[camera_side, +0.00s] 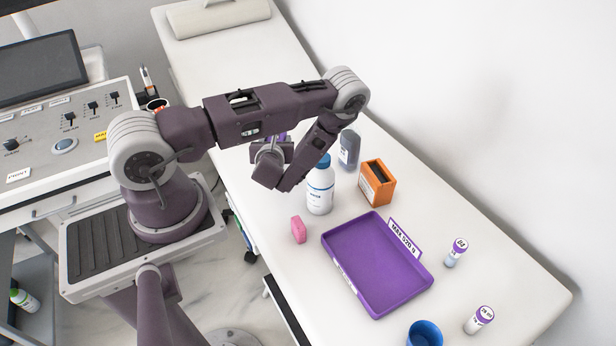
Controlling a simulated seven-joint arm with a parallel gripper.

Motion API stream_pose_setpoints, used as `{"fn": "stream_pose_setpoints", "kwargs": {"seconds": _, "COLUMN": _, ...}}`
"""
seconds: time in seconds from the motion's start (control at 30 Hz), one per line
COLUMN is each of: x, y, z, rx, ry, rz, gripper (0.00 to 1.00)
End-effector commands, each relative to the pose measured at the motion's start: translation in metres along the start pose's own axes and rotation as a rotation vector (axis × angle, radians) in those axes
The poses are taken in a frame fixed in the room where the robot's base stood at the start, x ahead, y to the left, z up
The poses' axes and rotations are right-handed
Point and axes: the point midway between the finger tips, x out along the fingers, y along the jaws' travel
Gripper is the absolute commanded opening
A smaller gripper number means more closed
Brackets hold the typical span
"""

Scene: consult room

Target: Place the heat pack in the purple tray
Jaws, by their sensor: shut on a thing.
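The purple tray (352,282) lies on the white couch top, open and empty, with a white label on its far edge. My gripper (277,142) is mostly hidden behind my own wrist and forearm, left of the white bottle and well to the upper left of the tray. A small purple thing (283,136) shows at the gripper, which is shut on it. Most of it is hidden, and I cannot tell whether it is the heat pack. A small pink block (298,230) stands on the couch just left of the tray, apart from my gripper.
A white bottle with a blue cap (320,196), a grey bottle (349,150) and an orange box (377,184) stand behind the tray. Two small vials (455,254) (479,320) are to its right; a blue cup (425,334) is in front. A wall borders the couch's right.

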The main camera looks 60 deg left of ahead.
Motion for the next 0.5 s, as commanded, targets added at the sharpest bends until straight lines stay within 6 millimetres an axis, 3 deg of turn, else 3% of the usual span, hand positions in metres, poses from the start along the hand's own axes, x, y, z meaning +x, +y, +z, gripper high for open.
{"fn": "stream_pose_setpoints", "kwargs": {"seconds": 0.17, "x": -0.005, "y": -0.001, "z": 0.013, "rx": -0.001, "ry": -0.002, "rz": -0.001, "gripper": 0.00}}
{"fn": "stream_pose_setpoints", "kwargs": {"seconds": 0.33, "x": -0.024, "y": 0.000, "z": 0.060, "rx": -0.005, "ry": -0.003, "rz": -0.001, "gripper": 0.00}}
{"fn": "stream_pose_setpoints", "kwargs": {"seconds": 0.5, "x": -0.038, "y": 0.000, "z": 0.093, "rx": -0.004, "ry": -0.003, "rz": 0.000, "gripper": 0.00}}
